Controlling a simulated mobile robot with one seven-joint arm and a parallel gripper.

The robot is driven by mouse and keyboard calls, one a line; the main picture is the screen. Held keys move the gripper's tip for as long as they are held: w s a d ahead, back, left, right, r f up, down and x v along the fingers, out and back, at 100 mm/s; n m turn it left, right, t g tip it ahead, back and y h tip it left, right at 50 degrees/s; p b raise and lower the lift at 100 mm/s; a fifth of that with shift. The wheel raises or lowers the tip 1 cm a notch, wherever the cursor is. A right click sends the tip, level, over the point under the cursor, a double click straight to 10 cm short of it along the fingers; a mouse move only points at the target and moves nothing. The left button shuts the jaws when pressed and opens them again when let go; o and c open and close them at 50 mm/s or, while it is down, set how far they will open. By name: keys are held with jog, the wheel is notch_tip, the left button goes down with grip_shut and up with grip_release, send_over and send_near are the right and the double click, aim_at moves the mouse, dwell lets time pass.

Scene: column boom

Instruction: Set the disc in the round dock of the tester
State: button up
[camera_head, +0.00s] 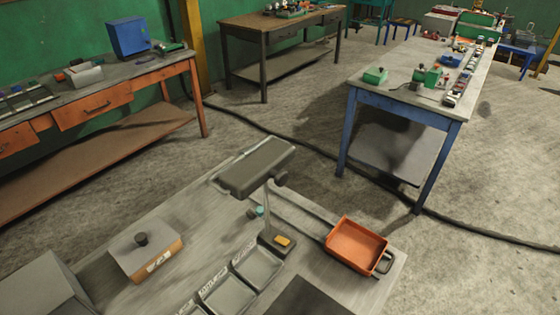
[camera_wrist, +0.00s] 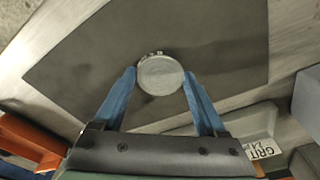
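A round pale metal disc (camera_wrist: 161,75) with small bumps on its upper edge sits between the blue fingertips of my gripper (camera_wrist: 160,74) in the wrist view. Both fingertips seem to touch its sides. The dark mat (camera_wrist: 80,70) is behind it; I cannot tell how far the disc is above it. My gripper and the disc are not in the head view. A grey box with a black knob and an orange-and-white front (camera_head: 146,262) stands on the near table. I cannot tell whether it is the tester, and no round dock is clearly visible.
The near table also bears a lamp-like stand with a dark head (camera_head: 256,167), an orange tray (camera_head: 357,246), several grey labelled trays (camera_head: 228,297) and the dark mat (camera_head: 308,299). A "GRIT" label (camera_wrist: 263,149) shows beside my gripper. Other workbenches stand farther back.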

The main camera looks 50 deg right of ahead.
jog(key=o, duration=0.4)
jog(key=shift+c, duration=0.2)
notch_tip(320, 180, up, 12)
jog(key=s, duration=0.1)
jog(key=shift+a, duration=0.35)
